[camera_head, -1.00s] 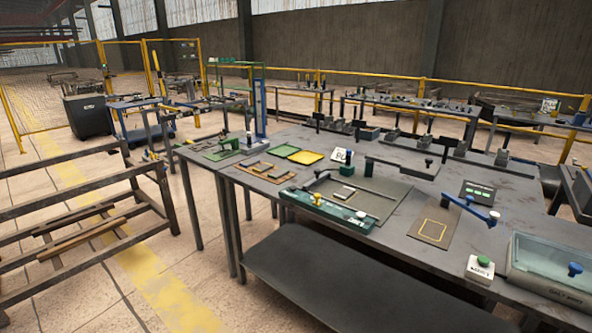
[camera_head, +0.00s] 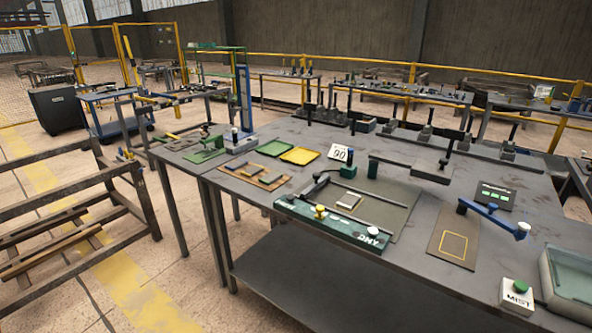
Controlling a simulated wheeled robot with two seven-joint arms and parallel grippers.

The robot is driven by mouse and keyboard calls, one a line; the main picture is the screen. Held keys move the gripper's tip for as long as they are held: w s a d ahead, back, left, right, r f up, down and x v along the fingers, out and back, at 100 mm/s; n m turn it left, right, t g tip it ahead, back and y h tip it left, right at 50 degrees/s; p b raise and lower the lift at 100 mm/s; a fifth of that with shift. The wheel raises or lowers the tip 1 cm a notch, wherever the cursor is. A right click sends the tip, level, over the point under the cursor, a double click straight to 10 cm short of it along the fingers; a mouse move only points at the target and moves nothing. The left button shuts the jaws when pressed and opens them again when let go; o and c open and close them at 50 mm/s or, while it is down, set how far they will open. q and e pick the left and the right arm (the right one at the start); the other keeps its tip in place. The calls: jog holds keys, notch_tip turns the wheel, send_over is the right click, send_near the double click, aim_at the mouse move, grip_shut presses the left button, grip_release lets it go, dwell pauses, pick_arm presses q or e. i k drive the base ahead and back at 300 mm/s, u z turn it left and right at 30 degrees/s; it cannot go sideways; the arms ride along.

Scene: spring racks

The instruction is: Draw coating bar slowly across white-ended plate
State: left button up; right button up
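A dark flat bed (camera_head: 392,213) lies on the grey table, with a green strip (camera_head: 300,215) along its front edge that carries a yellow knob and white lettering. A small plate with a pale, whitish top (camera_head: 348,201) lies on the bed behind the strip. A thin dark bar (camera_head: 372,208) runs across the bed; I cannot tell for sure that it is the coating bar. A wooden tray (camera_head: 238,175) to the left holds several small plates, whose end colours are too small to tell. Neither of my grippers is in view.
Green and yellow trays (camera_head: 300,156) and a number card (camera_head: 341,153) stand behind. To the right are a brown board with a yellow outline (camera_head: 453,245), a blue lever arm (camera_head: 492,215) and a green-button box (camera_head: 516,294). The table's front edge is mostly clear.

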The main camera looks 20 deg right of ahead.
aim_at(319, 181)
jog(key=z, duration=0.15)
jog(key=i, duration=0.65)
jog(key=z, duration=0.85)
jog(key=i, duration=0.55)
jog(key=z, duration=0.6)
